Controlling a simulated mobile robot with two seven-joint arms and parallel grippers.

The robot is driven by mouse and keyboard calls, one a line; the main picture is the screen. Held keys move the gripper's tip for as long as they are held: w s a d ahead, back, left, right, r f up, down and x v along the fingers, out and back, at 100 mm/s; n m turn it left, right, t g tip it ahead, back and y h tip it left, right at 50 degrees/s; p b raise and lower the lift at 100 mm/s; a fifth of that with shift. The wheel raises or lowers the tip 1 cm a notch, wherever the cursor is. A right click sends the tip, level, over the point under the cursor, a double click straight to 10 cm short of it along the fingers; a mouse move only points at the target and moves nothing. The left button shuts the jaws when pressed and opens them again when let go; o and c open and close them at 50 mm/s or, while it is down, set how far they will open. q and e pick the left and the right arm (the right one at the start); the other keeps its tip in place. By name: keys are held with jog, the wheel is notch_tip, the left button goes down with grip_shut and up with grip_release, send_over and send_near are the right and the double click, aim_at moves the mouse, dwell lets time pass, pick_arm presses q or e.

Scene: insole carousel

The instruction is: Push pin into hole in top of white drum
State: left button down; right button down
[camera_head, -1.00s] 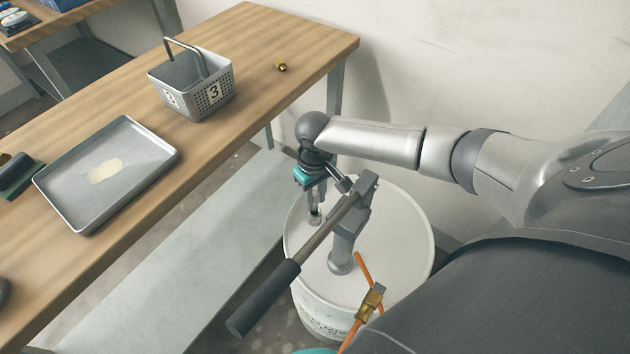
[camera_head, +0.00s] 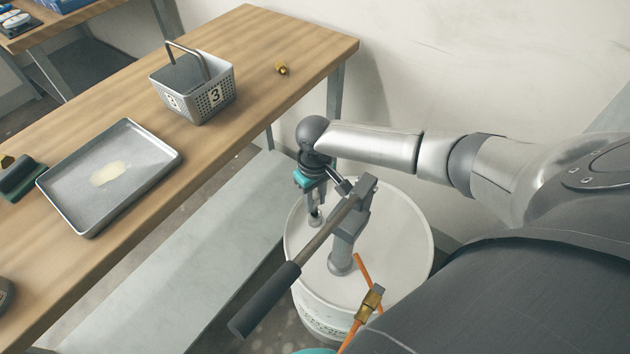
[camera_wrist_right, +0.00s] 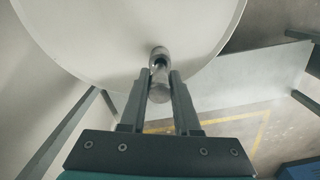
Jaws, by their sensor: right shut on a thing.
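The white drum (camera_head: 400,235) stands on the floor to the right of the workbench. My right gripper (camera_head: 315,212) points down at the left part of the drum's top. It is shut on the pin (camera_wrist_right: 159,88), a short grey metal cylinder between the fingertips. In the right wrist view a round metal fitting (camera_wrist_right: 158,54) on the drum top sits right by the pin's end. I cannot tell how far the pin is in the hole, as the fitting and fingers hide it. My left gripper is not in view.
A pump with a long black-handled lever (camera_head: 265,300) rises from the drum top, close beside my right gripper. An orange hose with a brass fitting (camera_head: 371,299) hangs in front. The bench holds a metal tray (camera_head: 75,205), a basket marked 3 (camera_head: 190,100) and a small brass part (camera_head: 282,69).

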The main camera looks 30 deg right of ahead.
aim_at(315, 210)
jog(key=shift+f+b, duration=0.8)
jog(key=shift+f, duration=0.7)
jog(key=shift+s+f, duration=0.1)
jog(key=shift+f, duration=0.1)
jog(key=shift+s+a+f+b, duration=0.1)
jog(key=shift+s+f+b, duration=0.15)
jog(key=shift+f+b, duration=0.15)
jog(key=shift+f, duration=0.25)
jog(key=shift+s+a+f+b, duration=0.1)
jog(key=shift+s+f+b, duration=0.05)
jog(key=shift+f+b, duration=0.25)
jog(key=shift+r, duration=0.15)
jog(key=shift+w+r+p, duration=0.3)
jog(key=shift+r+p, duration=0.45)
jog(key=shift+p, duration=0.6)
jog(key=shift+r, duration=0.15)
jog(key=shift+d+r, duration=0.1)
jog(key=shift+d, duration=0.1)
